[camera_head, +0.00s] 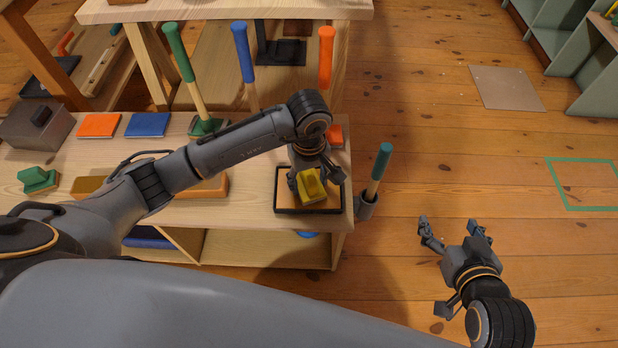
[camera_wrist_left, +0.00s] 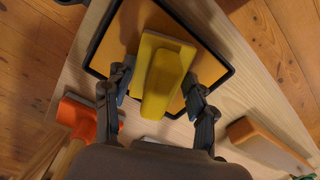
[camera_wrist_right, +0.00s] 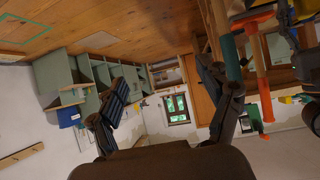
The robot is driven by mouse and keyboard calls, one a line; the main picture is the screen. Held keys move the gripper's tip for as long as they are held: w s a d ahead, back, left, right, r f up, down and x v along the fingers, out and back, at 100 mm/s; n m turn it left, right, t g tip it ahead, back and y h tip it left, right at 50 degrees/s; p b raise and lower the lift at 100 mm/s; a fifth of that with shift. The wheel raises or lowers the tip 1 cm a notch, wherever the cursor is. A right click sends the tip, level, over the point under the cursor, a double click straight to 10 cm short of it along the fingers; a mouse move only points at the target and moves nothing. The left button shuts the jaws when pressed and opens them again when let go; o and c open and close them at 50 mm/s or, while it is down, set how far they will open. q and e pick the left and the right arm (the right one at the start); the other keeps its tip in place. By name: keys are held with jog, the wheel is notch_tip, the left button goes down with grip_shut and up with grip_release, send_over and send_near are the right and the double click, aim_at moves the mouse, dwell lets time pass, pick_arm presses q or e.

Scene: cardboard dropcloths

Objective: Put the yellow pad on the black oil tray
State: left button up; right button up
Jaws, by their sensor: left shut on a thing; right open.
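The yellow pad (camera_head: 311,188) is between the fingers of my left gripper (camera_head: 317,180), over the black-rimmed tray (camera_head: 284,204) at the right end of the wooden bench. In the left wrist view the pad (camera_wrist_left: 158,78) is a flat yellow block with a raised grip, and the gripper's fingers (camera_wrist_left: 158,90) are on either side of that grip. The tray (camera_wrist_left: 113,45) shows an orange-tan inside around the pad. I cannot tell whether the pad touches the tray. My right gripper (camera_head: 455,232) is open and empty over the floor, away from the bench.
Green (camera_head: 178,52), blue (camera_head: 242,52) and orange-handled (camera_head: 326,55) tools stand along the bench's back. A green-handled tool (camera_head: 381,160) stands in a holder at its right end. A grey box (camera_head: 36,126) is far left. The floor to the right is mostly clear.

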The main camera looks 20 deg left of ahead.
pick_arm(q)
jog(key=o, duration=1)
